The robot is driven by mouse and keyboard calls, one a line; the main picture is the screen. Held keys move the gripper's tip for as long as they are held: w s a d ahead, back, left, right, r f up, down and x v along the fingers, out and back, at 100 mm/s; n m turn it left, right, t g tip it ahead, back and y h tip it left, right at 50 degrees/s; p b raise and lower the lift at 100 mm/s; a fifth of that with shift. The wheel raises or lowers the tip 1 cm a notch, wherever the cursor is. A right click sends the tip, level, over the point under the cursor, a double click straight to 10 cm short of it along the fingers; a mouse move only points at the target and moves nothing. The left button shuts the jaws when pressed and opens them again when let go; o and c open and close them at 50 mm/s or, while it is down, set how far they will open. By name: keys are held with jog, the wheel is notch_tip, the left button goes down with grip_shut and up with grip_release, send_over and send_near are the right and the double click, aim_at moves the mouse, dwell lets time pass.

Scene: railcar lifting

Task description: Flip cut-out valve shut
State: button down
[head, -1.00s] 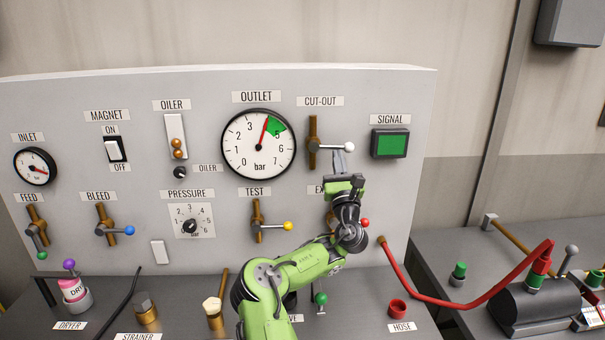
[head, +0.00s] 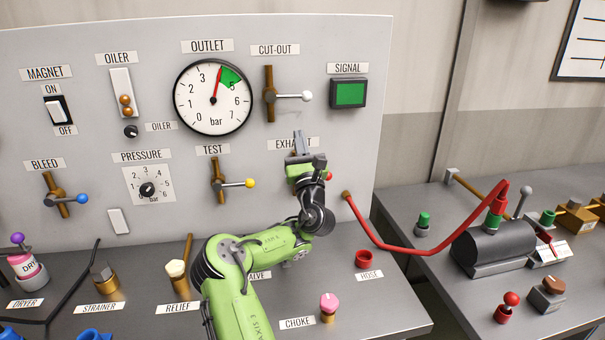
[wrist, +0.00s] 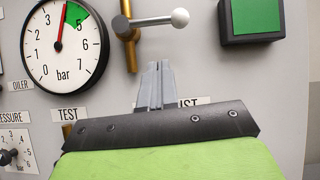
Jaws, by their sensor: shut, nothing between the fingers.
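The cut-out valve (head: 270,95) is a vertical brass pipe on the grey panel, under the CUT-OUT label (head: 275,50). Its lever points horizontally to the right and ends in a white ball (head: 306,97). In the wrist view the valve (wrist: 127,30) and its white ball (wrist: 180,18) show at the top. My gripper (head: 298,138) is shut and empty, its fingertips below the lever and apart from it, near the EXHAUST label. In the wrist view the closed fingers (wrist: 156,80) point up towards the lever. My gripper partly hides the exhaust valve and its label.
The outlet gauge (head: 213,97) is left of the cut-out valve, its needle in the green zone. The green signal lamp (head: 349,94) is to the right. The test valve (head: 218,182) with a yellow ball is lower left. A red hose (head: 380,240) hangs at right.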

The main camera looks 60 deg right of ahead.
jog(key=b+v, duration=0.5)
jog(key=shift+w+a+f, duration=0.1)
jog(key=shift+w+a, duration=0.05)
jog(key=shift+w, duration=0.05)
dwell(0.4)
